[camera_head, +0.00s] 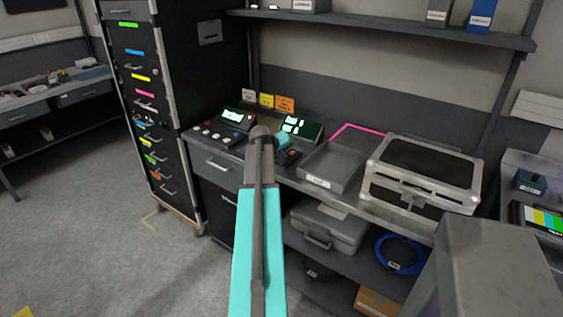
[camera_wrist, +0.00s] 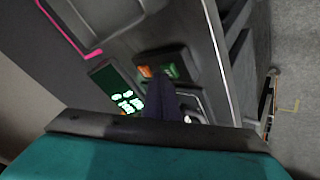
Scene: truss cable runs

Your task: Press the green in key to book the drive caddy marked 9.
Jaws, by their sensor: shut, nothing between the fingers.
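The green key (camera_wrist: 172,70) shows in the wrist view on a small dark key box, beside an orange key (camera_wrist: 146,72). My gripper (camera_wrist: 160,82) is shut and empty; its dark fingers point at the key box and overlap its near edge in the picture. I cannot tell whether they touch it. In the head view the key box (camera_head: 290,157) is a small dark block just past the end of my arm, which hides part of it. A lit display with green text (camera_head: 300,128) stands behind it. I cannot make out a drive caddy marked 9.
A second lit display (camera_head: 237,117) and a button panel (camera_head: 213,134) stand to the left. A grey tray (camera_head: 333,168) and a metal-edged case (camera_head: 421,172) fill the bench to the right. A tall drawer cabinet (camera_head: 155,100) stands at the left. A shelf (camera_head: 390,27) hangs above.

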